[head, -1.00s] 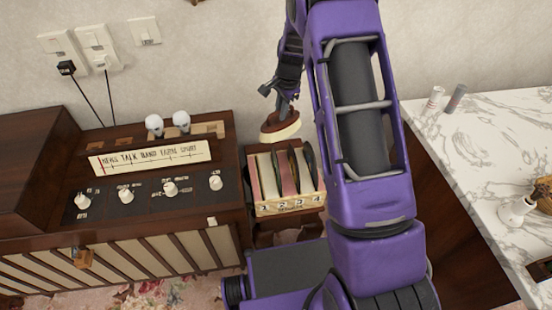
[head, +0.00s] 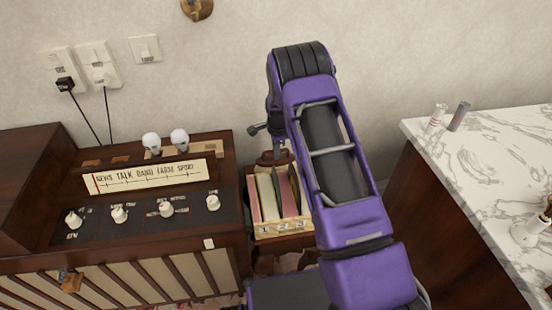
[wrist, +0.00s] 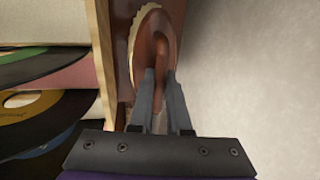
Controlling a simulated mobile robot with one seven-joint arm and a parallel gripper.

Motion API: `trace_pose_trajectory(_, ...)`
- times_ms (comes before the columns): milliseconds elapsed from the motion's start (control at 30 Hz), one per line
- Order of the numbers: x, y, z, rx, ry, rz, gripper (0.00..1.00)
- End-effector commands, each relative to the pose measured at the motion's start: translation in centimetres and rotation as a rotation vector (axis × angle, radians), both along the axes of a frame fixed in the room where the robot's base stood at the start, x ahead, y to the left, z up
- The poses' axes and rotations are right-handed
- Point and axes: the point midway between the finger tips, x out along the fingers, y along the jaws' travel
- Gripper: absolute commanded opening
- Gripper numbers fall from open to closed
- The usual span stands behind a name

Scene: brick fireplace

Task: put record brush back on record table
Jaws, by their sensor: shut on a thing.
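In the wrist view, the record brush (wrist: 139,52) is an oval reddish-brown block with a cream bristle edge and a raised handle. My gripper (wrist: 160,75) is shut on that handle. The brush is beside the wooden wall of the record crate, over a narrow dark brown strip of the record table (wrist: 123,60); I cannot tell whether they touch. The record table (head: 264,262) shows below the crate.
The record crate (head: 284,228) holds several upright records. A large wooden radio (head: 225,225) stands close on the left. A marble-topped counter (head: 480,150) is on the right. The plain wall (wrist: 250,80) is close beside the brush.

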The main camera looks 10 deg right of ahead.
Motion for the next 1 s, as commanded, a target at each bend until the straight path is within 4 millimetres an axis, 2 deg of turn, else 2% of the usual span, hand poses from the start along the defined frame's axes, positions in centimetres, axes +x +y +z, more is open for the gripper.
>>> trace_pose_trajectory(100,-0.1,-0.1,-2.1,0.000,0.003,0.000,0.00)
trace_pose_trajectory(167,0.0,-0.1,-2.7,0.000,0.001,0.000,0.00)
trace_pose_trajectory(533,0.0,0.0,-3.1,0.000,0.001,0.000,0.00)
trace_pose_trajectory(567,0.0,0.0,-3.1,0.000,0.001,0.000,0.19)
trace_pose_trajectory(700,0.0,0.0,-3.1,0.000,0.001,0.000,0.44)
trace_pose_trajectory(1000,0.0,0.0,-2.9,0.000,0.001,0.000,0.45)
